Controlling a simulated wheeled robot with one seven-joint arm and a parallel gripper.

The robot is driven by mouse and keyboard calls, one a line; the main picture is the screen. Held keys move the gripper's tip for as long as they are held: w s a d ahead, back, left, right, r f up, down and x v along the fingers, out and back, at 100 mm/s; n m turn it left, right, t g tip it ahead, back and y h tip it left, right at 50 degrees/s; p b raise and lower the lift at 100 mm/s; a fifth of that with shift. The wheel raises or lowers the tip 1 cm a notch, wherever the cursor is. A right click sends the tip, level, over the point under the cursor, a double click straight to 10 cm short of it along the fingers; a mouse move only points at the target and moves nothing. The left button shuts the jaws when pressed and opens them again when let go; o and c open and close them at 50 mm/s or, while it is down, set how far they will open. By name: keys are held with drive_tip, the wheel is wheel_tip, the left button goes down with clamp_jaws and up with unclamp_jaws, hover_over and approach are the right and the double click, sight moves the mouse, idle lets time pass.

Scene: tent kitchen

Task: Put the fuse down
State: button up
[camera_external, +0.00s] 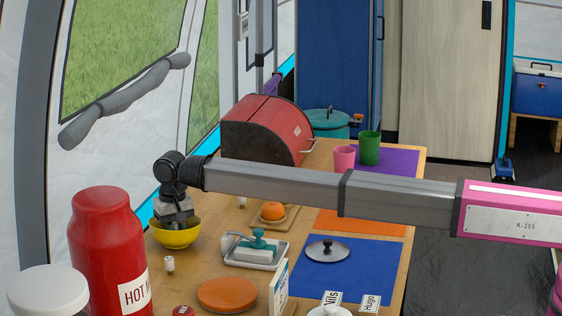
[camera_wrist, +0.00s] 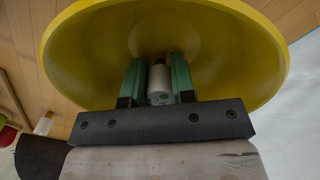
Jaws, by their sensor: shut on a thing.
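My gripper (camera_wrist: 159,85) is shut on the fuse (camera_wrist: 160,80), a small whitish cylinder held between two green fingers in the wrist view. Around and behind the fuse is the inside of a yellow bowl (camera_wrist: 85,62). In the external view the gripper (camera_external: 176,219) points down into the yellow bowl (camera_external: 177,238) at the table's left side. The fingertips and the fuse are hidden there by the bowl. I cannot tell whether the fuse touches the bowl's bottom.
Small white cylinders stand near the bowl, one in front (camera_external: 169,264) and one behind (camera_external: 242,202). A red flask (camera_external: 106,250) is at front left. A grey tray (camera_external: 233,263) with a teal-handled item and an orange disc (camera_external: 227,294) lie to the right. The blue mat (camera_external: 370,270) has bare room.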

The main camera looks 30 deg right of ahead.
sight(175, 224)
drive_tip(key=o, duration=0.6)
drive_tip(key=shift+f, duration=0.1)
wheel_tip(175, 224, up, 12)
drive_tip(key=shift+r, duration=0.1)
idle(0.3)
drive_tip(key=o, duration=0.4)
